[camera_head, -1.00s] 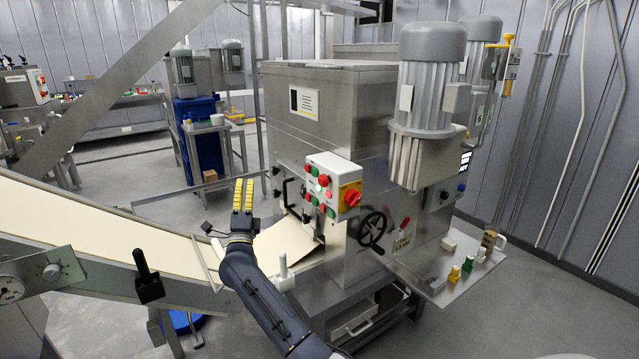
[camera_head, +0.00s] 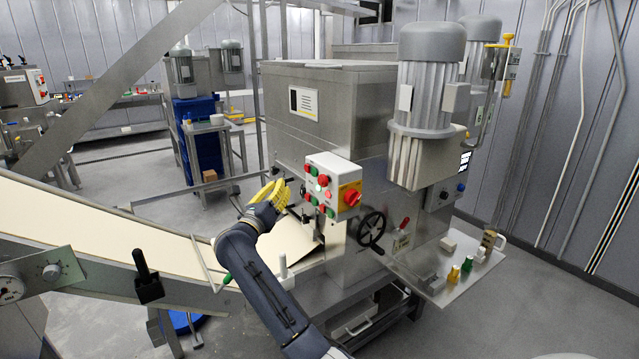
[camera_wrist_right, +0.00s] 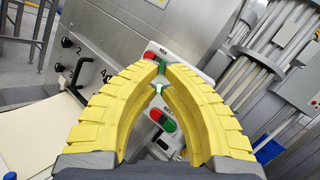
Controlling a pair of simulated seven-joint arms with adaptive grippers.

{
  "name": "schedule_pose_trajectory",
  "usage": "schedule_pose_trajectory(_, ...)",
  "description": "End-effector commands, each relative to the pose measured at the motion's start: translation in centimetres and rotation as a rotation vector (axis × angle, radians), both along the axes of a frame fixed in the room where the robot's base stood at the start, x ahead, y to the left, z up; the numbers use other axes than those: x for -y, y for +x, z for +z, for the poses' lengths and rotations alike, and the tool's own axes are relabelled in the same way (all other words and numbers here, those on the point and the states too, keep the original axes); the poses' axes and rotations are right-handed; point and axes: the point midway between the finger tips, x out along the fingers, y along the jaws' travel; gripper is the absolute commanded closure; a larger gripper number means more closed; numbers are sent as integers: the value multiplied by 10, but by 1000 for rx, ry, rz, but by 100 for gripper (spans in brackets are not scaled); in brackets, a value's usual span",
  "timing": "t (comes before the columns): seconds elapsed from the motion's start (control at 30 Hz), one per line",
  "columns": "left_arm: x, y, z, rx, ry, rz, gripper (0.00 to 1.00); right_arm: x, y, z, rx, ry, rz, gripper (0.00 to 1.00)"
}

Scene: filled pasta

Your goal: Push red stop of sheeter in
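The sheeter's white control box (camera_head: 322,187) carries several green and red buttons and a large red rotary switch (camera_head: 352,197) on a yellow plate. A red stop button (camera_head: 323,180) shows on its upper part. My right gripper (camera_head: 284,186) is just left of the box, apart from it, with its yellow fingers pointing towards it. In the right wrist view, the yellow fingers (camera_wrist_right: 160,66) arch together, tips together and nothing held. My left gripper is not in view.
A pale conveyor belt (camera_head: 100,225) slopes in from the left under my right arm. A black handwheel (camera_head: 371,229) and a shelf (camera_head: 470,278) with small coloured items are right of the box. Black handles stick out below the gripper.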

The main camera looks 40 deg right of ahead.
Motion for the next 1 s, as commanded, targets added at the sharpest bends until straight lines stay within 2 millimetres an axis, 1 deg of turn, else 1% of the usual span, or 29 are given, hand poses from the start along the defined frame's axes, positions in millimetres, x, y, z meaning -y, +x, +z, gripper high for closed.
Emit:
schedule_pose_trajectory(0.17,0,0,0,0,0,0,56,1,0,0,0,-2,-1,100)
schedule_pose_trajectory(0.33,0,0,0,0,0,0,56,11,-1,0,-1,-4,-2,100)
schedule_pose_trajectory(0.8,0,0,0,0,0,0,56,63,-3,1,0,-5,-1,100)
schedule_pose_trajectory(1.0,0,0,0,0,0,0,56,78,-3,0,-1,-2,-1,100)
